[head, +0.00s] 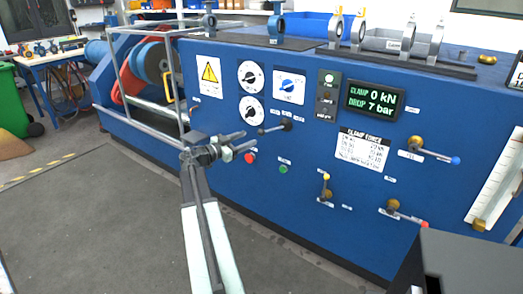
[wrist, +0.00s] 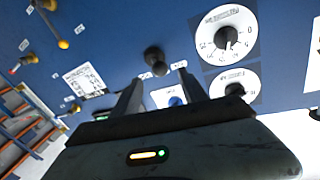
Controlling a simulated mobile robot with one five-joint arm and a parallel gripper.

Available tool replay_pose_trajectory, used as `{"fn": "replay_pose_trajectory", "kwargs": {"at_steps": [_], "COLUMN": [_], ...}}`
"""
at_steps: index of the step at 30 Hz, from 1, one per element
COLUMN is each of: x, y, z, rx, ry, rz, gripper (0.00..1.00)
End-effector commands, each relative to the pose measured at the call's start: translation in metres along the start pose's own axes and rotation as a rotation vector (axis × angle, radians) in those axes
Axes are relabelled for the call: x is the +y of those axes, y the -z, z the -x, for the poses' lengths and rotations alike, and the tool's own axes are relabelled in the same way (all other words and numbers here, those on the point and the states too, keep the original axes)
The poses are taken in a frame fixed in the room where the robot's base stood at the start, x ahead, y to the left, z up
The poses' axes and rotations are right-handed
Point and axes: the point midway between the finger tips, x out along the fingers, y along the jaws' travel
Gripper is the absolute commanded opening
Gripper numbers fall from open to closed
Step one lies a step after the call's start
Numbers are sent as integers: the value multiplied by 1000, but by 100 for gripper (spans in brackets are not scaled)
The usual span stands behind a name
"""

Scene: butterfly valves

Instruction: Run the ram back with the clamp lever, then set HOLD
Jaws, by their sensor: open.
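A black lever (head: 275,127) sticks out from the blue panel, and its round dark end shows in the wrist view (wrist: 154,58). I cannot read its small labels, so I cannot tell that it is the clamp lever. My gripper (head: 247,140) is open and empty to the left of this lever in the head view. In the wrist view my gripper (wrist: 160,76) has its two fingers apart, with the dark lever end just beyond the tips. The display (head: 372,100) reads CLAMP 0 kN, DROP 7 bar. A selector with a blue knob (head: 289,86) sits above the lever. The ram is not clearly visible.
Brass valves with a yellow-tipped lever (head: 326,190), a blue-tipped lever (head: 432,153) and a red-tipped lever (head: 405,213) project at the right. A red button (head: 250,157) and green button (head: 283,169) sit low. A metal cage (head: 140,75) stands left; the grey floor in front is clear.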

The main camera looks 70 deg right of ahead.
Motion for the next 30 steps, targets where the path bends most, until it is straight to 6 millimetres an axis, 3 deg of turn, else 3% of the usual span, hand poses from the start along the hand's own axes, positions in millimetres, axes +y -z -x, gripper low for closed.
{"fn": "replay_pose_trajectory", "kwargs": {"at_steps": [7, 18, 28, 30], "x": [1, 1, 2, 2], "y": [4, 4, 4, 4], "z": [-16, -76, -84, -84], "rx": [15, 13, 12, 12], "ry": [-2, -3, -3, -3], "rz": [-12, -10, -10, -10], "gripper": [51, 51, 51, 34]}}
